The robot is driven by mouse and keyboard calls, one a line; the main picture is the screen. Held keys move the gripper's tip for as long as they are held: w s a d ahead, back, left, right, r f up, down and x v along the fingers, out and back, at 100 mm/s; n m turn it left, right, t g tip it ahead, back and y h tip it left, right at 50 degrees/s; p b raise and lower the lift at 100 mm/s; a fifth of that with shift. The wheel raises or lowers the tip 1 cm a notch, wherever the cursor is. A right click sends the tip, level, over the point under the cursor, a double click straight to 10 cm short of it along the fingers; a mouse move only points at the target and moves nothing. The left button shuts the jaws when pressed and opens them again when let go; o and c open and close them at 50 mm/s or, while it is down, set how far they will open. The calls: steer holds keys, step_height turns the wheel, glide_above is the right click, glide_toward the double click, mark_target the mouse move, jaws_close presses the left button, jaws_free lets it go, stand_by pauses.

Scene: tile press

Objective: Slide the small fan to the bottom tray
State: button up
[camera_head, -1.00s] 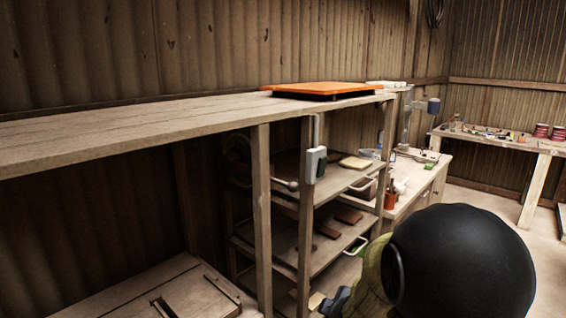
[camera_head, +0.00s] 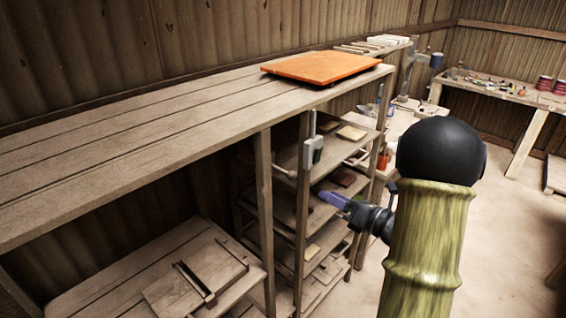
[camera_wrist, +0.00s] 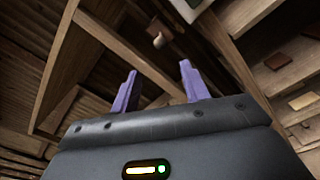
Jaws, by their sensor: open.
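I cannot make out a small fan for certain in either view. My gripper (camera_head: 336,200) is in front of the shelf rack, its purple fingers pointing left toward the posts. In the wrist view my gripper (camera_wrist: 158,86) is open, with nothing between the fingers. Low shelf boards (camera_head: 322,280) show at the rack's bottom; I cannot tell which is the bottom tray.
An orange slab (camera_head: 322,67) lies on the long wooden top (camera_head: 150,125). Wooden posts (camera_head: 264,215) stand close left of my gripper. Brown pieces (camera_head: 343,176) lie on the shelves. A workbench (camera_head: 500,90) stands at the back right.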

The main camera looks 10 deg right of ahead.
steer(key=shift+w, duration=0.1)
steer(key=p, duration=0.8)
glide_toward(283, 171)
steer(key=x, duration=0.9)
steer(key=shift+w+f, duration=0.1)
steer(key=shift+w, duration=0.2)
steer(key=shift+w+a+f+p, duration=0.1)
steer(key=shift+w+a+p, duration=0.2)
steer(key=shift+w, duration=0.05)
steer(key=shift+c, duration=0.5)
jaws_close()
